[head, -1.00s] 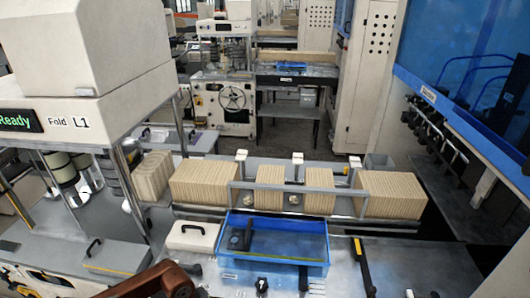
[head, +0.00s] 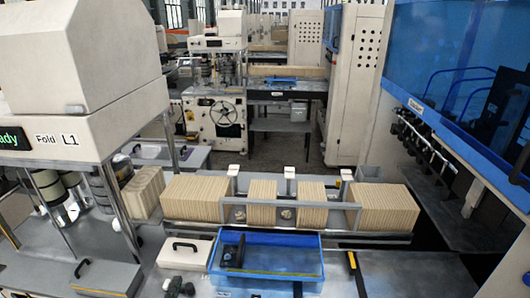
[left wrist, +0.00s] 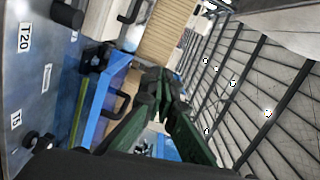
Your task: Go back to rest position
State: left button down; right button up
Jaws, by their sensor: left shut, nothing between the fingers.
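The blue bin (head: 268,238) sits on the grey work surface with a dark item (head: 233,252) inside. It also shows in the left wrist view (left wrist: 106,98), beyond the fingers. My right gripper is in neither view.
A white box with a black handle (head: 184,252) stands left of the bin. Rows of kraft-coloured stacks (head: 383,207) lie behind it in a grey rack. The Fold L1 machine (head: 75,110) stands at left, and a blue-windowed machine (head: 460,70) at right.

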pick_arm(q)
jog(key=s+a+f+n+g+y, duration=0.1)
jog(key=s+a+f+n+g, duration=0.15)
jog(key=f, duration=0.25)
jog(key=s+a+f+n+g+y, duration=0.1)
jog(key=s+a+f+n+g, duration=0.15)
jog(key=a+f+n, duration=0.2)
jog(key=s+f+n+g+h, duration=0.1)
jog(key=s+f+n+g, duration=0.35)
jog(key=s+f, duration=0.55)
jog(key=s+f+n+g, duration=0.4)
jog(key=s+f+n, duration=0.15)
jog(key=s, duration=0.75)
notch_tip(320, 180, down, 38)
jog(key=s+m+g+b, duration=0.1)
jog(key=s+m+b, duration=0.1)
jog(key=b, duration=0.6)
jog(key=s+f+g+b, duration=0.1)
jog(key=s+f+b, duration=0.1)
jog(key=s+f, duration=0.7)
jog(key=s+f+b, duration=0.3)
jog(key=s+f, duration=0.7)
jog(key=f, duration=0.4)
jog(key=shift+d+f+g+h+b, duration=0.3)
jog(key=shift+d+f+g+h, duration=0.05)
jog(key=shift+d+h, duration=0.05)
